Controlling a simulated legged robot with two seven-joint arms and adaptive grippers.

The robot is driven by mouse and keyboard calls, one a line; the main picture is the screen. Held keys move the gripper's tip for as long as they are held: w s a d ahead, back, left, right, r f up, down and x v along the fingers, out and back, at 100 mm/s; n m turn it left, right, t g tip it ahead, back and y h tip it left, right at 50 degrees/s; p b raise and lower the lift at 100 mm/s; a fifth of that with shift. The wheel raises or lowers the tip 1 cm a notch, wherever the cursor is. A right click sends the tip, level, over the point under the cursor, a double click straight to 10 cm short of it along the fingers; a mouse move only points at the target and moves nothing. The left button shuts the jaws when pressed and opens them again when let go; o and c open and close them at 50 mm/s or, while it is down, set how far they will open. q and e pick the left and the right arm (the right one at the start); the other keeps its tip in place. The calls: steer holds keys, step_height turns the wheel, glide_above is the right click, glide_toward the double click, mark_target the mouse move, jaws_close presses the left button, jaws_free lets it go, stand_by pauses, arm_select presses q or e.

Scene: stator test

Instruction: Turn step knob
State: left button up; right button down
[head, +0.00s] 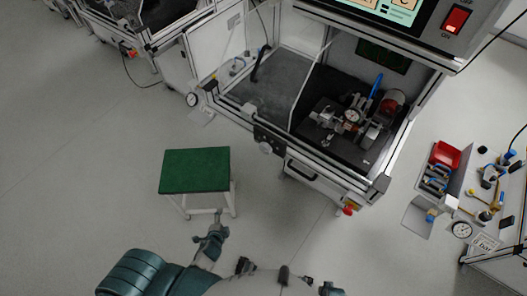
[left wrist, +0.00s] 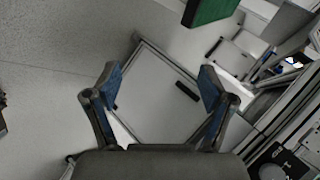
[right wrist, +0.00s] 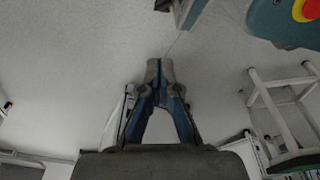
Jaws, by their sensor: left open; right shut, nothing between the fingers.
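A small dark panel with a round pale knob (head: 265,148) sits on the front edge of the test bench in the head view. It looks like the step knob, but its markings are too small to read. My left gripper (head: 217,228) is below and left of it, near the green-topped stool and apart from the bench. In the left wrist view, my left gripper (left wrist: 160,84) is open with nothing between its blue-padded fingers. In the right wrist view, my right gripper (right wrist: 161,66) is shut and empty over the floor. I cannot make it out clearly in the head view.
The green-topped stool (head: 195,170) stands left of the bench. The bench (head: 340,178) holds a fixture (head: 352,115) with a gauge and a blue handle. A red switch (head: 456,19) is at upper right. A side table with a red bin (head: 445,155) stands right. Floor between is clear.

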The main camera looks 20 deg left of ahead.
arm_select(q)
steer(key=w+d+r+m+t+h+b, duration=0.15)
steer(key=w+r+m+t, duration=0.25)
steer(key=r+m, duration=0.6)
steer(key=w+d+r+m+t+h, duration=0.1)
steer(key=w+r+m+t+h, duration=0.2)
steer(key=r+m, duration=0.75)
steer(key=m+h, duration=0.4)
steer(key=m, duration=0.4)
glide_toward(264, 151)
arm_select(e)
step_height(264, 151, up, 5)
steer(key=w, duration=0.2)
arm_select(q)
steer(key=shift+y, duration=0.25)
steer(key=p+x, duration=0.3)
steer(key=x, duration=0.6)
steer(key=shift+w+d, duration=0.2)
steer(key=shift+w, duration=0.15)
arm_select(e)
steer(key=s+f, duration=0.3)
steer(key=f, duration=0.4)
steer(key=shift+s+d, duration=0.25)
steer(key=shift+s, duration=0.05)
arm_select(q)
steer(key=c, duration=1.2)
